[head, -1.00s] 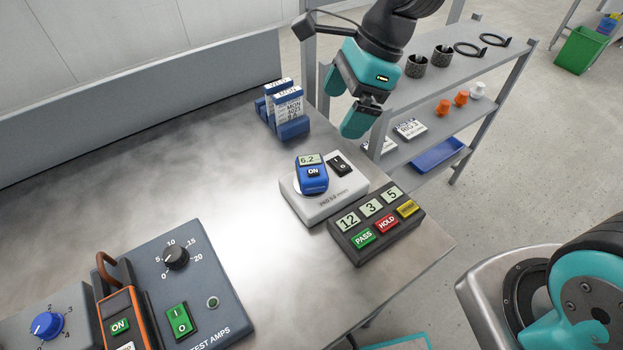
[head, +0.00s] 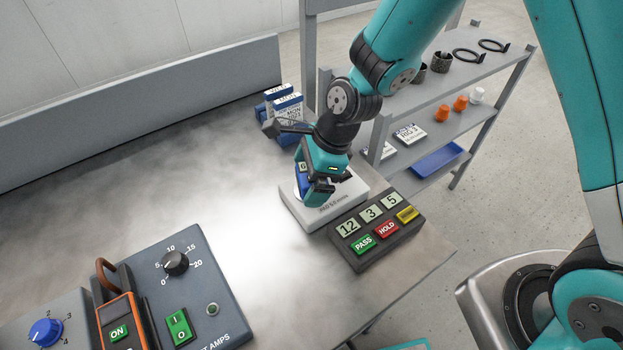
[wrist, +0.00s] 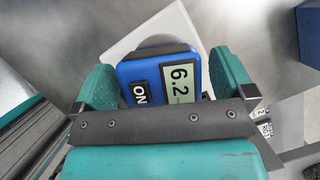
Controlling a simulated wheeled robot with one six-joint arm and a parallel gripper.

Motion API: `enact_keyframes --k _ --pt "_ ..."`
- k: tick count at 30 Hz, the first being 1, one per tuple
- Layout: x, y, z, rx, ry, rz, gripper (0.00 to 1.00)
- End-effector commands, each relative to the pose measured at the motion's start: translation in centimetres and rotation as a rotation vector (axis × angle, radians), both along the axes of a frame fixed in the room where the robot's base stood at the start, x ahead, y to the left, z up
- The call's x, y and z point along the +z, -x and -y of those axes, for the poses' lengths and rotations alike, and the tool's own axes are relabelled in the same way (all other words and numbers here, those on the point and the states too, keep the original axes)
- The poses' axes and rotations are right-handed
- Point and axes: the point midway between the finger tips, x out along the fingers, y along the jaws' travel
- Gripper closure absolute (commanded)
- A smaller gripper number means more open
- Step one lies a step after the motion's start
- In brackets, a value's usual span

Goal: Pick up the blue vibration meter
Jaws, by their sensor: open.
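The blue vibration meter (wrist: 160,73) sits on a white rig block (head: 313,217). In the wrist view its display reads 6.2 and its ON button shows. In the head view it is mostly hidden behind my gripper (head: 317,190), with a blue strip at the left. In the wrist view my gripper (wrist: 162,88) is open, with one teal finger on each side of the meter. The right finger looks close to it; I cannot tell whether it touches. The left finger has a small gap.
A dark panel (head: 377,262) with PASS and HOLD buttons stands just in front of the block. Blue holders with cards (head: 283,110) stand behind it. A grey shelf (head: 420,105) is at the right. A test amps box (head: 215,265) is at the front left. The middle of the table is clear.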

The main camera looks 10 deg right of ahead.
Motion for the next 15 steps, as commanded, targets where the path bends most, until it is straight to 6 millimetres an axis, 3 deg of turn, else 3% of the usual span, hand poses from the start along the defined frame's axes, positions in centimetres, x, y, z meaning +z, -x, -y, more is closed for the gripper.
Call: enact_keyframes --k 10,15 --pt "-0.91 0.00 -0.38 0.001 0.000 0.001 0.02" --pt "-0.89 0.00 -0.37 0.000 0.000 0.001 0.41"
